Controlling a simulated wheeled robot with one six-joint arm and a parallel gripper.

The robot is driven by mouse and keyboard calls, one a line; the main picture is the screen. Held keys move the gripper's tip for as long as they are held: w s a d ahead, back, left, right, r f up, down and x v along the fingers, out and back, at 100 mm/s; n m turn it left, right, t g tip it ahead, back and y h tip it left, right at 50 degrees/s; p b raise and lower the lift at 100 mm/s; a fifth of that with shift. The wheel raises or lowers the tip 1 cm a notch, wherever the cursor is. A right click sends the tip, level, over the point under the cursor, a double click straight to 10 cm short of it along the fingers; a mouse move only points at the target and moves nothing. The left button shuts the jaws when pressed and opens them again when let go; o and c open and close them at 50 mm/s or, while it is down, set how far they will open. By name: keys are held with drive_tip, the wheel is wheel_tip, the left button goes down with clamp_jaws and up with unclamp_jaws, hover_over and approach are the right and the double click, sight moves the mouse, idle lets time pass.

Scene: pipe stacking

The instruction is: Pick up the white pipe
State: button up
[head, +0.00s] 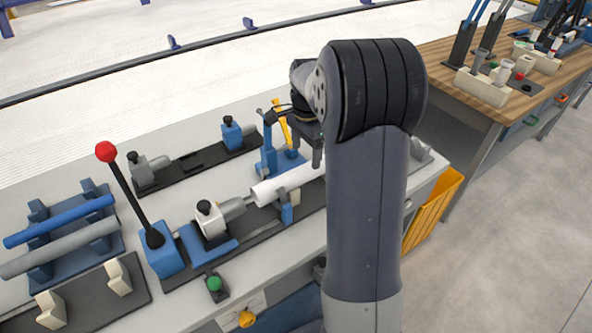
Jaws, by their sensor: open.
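The white pipe (281,186) lies across the middle of the workbench in a fixture. Its left end meets a grey cylindrical fitting, and a blue clamp (286,207) stands against its near side. My arm hides its right end. My gripper (317,157) is open and points down over the right part of the pipe. The fingers are partly hidden by my arm, and I cannot tell whether they touch the pipe.
A blue pipe (60,221) and a grey pipe (62,246) rest on a blue rack at left. A red-knobbed lever (130,192) rises beside the fixture. A blue stand with a yellow part (283,125) is close behind the gripper. A wooden-topped bench (447,78) stands at right.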

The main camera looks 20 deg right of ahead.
sight(304, 167)
wheel_tip(304, 167, down, 2)
drive_tip(key=shift+f, duration=0.1)
drive_tip(key=shift+s+a+f, duration=0.1)
drive_tip(key=shift+a+f, duration=0.05)
drive_tip(key=shift+f, duration=0.75)
drive_tip(key=shift+s+a+f, duration=0.1)
drive_tip(key=shift+f, duration=0.8)
drive_tip(key=shift+s+a+f, duration=0.1)
drive_tip(key=shift+a+f, duration=0.05)
drive_tip(key=shift+f, duration=0.75)
drive_tip(key=shift+c, duration=0.2)
drive_tip(key=c, duration=1.1)
drive_tip(key=shift+r, duration=0.1)
